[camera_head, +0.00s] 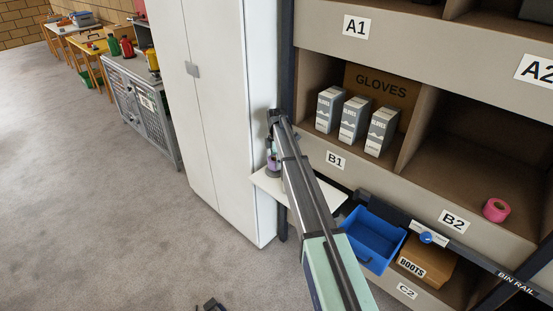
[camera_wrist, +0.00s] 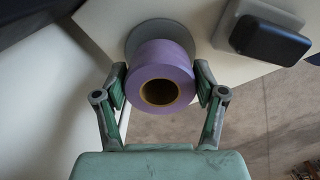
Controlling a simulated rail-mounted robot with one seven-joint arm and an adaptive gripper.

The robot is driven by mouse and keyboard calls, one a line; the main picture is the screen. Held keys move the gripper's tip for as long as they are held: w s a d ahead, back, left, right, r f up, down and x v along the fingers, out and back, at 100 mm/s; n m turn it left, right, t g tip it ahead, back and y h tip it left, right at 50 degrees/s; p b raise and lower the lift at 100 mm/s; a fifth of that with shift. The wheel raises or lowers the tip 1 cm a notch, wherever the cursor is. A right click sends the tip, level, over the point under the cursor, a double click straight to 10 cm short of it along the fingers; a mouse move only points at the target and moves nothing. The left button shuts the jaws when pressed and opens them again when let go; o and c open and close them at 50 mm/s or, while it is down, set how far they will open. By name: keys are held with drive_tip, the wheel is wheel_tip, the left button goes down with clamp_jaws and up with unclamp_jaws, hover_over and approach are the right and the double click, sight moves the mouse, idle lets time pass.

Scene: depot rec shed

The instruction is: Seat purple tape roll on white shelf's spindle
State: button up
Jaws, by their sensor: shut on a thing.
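The purple tape roll (camera_wrist: 165,56) is between the two fingers of my gripper (camera_wrist: 161,82), which is shut on its sides. Its open core faces the wrist camera and looks brown inside; I cannot see a spindle in it. A grey round disc (camera_wrist: 150,30) shows behind the roll, on the white shelf (camera_wrist: 110,18). In the head view the white shelf (camera_head: 330,196) juts out beside the cabinet, and my gripper (camera_head: 273,150) is over its left end, with the roll mostly hidden by my arm. Whether the roll touches the disc is unclear.
A black block (camera_wrist: 268,40) on a grey base stands on the white shelf, to the right of the roll. A tall white cabinet (camera_head: 215,100) is close on the left. A blue bin (camera_head: 372,240) hangs right of the shelf. A pink tape roll (camera_head: 496,209) lies in compartment B2.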

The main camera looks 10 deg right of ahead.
drive_tip(key=shift+f, duration=0.55)
drive_tip(key=shift+f, duration=0.6)
idle(1.6)
drive_tip(key=o, duration=0.9)
wheel_tip(320, 180, up, 11)
drive_tip(key=p, duration=0.5)
idle(0.5)
